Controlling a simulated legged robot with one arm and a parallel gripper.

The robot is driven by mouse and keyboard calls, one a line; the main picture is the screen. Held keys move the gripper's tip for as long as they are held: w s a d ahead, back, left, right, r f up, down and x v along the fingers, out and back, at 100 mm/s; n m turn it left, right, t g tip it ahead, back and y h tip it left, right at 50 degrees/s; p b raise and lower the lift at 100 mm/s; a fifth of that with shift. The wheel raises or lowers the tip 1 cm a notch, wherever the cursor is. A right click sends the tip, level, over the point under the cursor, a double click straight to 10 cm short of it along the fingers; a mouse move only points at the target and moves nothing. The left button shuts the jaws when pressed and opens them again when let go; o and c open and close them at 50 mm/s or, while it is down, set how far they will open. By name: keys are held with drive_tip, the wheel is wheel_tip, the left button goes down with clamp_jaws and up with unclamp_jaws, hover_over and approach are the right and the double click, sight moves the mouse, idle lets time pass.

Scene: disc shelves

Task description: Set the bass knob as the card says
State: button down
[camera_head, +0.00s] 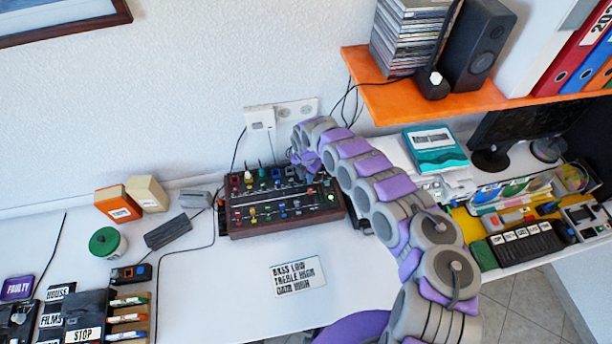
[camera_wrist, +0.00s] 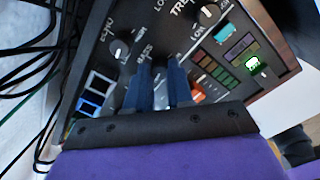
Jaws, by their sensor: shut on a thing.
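A white card (camera_head: 298,276) lies on the desk in front of the mixer and reads "BASS LOW, TREBLE HIGH, GAIN HIGH". The mixer (camera_head: 285,232) is a dark box with a wooden edge and several coloured knobs. My gripper (camera_wrist: 160,76) reaches down onto its panel, beside the printed word "BASS". Its blue fingers are shut on the bass knob, which they mostly hide; its pointer cannot be read. The treble knob (camera_wrist: 208,14) is at the upper right in the wrist view.
A green light (camera_wrist: 254,63) glows on the panel. Black cables (camera_wrist: 38,75) run beside the mixer. An orange shelf (camera_head: 425,100) with a speaker (camera_head: 480,45) hangs above right. Boxes (camera_head: 120,204) and a green-lidded jar (camera_head: 107,243) stand left. The desk around the card is clear.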

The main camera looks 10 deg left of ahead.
drive_tip(key=shift+w+r, duration=0.15)
drive_tip(key=shift+w, duration=0.15)
drive_tip(key=c, duration=1.4)
unclamp_jaws()
drive_tip(key=shift+c, duration=0.2)
drive_tip(key=shift+o, duration=0.8)
drive_tip(key=shift+s, duration=0.1)
wheel_tip(320, 180, up, 17)
drive_tip(key=p, duration=0.1)
drive_tip(key=shift+a, duration=0.15)
drive_tip(key=shift+o, duration=0.2)
